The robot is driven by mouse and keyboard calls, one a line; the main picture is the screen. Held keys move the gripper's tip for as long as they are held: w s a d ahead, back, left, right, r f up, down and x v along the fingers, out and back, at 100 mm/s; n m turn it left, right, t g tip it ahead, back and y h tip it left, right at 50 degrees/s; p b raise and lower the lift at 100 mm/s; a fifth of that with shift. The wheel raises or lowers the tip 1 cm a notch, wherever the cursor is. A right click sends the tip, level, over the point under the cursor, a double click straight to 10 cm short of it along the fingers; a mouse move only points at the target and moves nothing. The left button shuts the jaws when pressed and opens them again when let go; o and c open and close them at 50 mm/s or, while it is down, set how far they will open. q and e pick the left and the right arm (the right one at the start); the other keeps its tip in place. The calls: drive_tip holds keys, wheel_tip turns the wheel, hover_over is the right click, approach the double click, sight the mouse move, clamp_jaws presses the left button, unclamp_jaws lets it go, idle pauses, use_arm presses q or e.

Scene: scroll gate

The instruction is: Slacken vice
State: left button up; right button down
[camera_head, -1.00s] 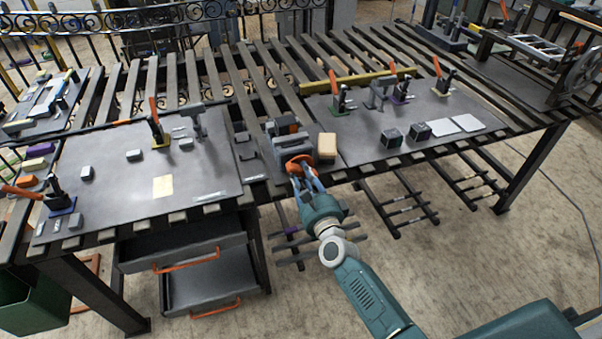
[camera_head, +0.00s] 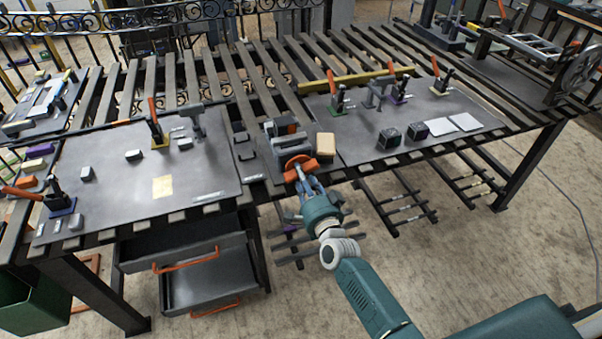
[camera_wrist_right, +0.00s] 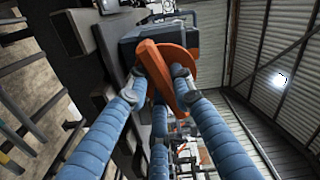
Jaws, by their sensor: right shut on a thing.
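The vice (camera_head: 285,128) is a dark grey block at the front edge of the slatted bench, between the two metal plates. Its orange handle (camera_head: 298,163) faces the front. My right gripper (camera_head: 303,172) is shut on this handle. In the right wrist view, the blue fingers of my right gripper (camera_wrist_right: 158,88) reach around the orange handle (camera_wrist_right: 168,75), with the dark vice body (camera_wrist_right: 190,35) behind it. The vice's jaws are too small and partly hidden to tell their gap. My left gripper is not in view.
A tan block (camera_head: 326,146) stands just right of the vice. The left plate (camera_head: 120,185) carries toggle clamps and small grey blocks. The right plate (camera_head: 375,125) carries more clamps, two dark cubes and pale sheets. Open drawers (camera_head: 205,275) hang below the bench at left.

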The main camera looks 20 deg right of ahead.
drive_tip(key=n, duration=0.4)
drive_tip(key=shift+d+r+n+p, duration=0.1)
drive_tip(key=shift+n+p, duration=0.25)
drive_tip(key=shift+n, duration=0.05)
drive_tip(key=n, duration=0.4)
drive_tip(key=shift+d, duration=0.15)
drive_tip(key=n, duration=0.5)
drive_tip(key=shift+d+r+p, duration=0.1)
drive_tip(key=shift+r+p, duration=0.1)
drive_tip(key=shift+p, duration=0.15)
drive_tip(key=shift+r+n, duration=0.15)
drive_tip(key=shift+n, duration=1.65)
drive_tip(key=c, duration=1.5)
unclamp_jaws()
drive_tip(key=shift+w, duration=0.1)
drive_tip(key=shift+f, duration=0.2)
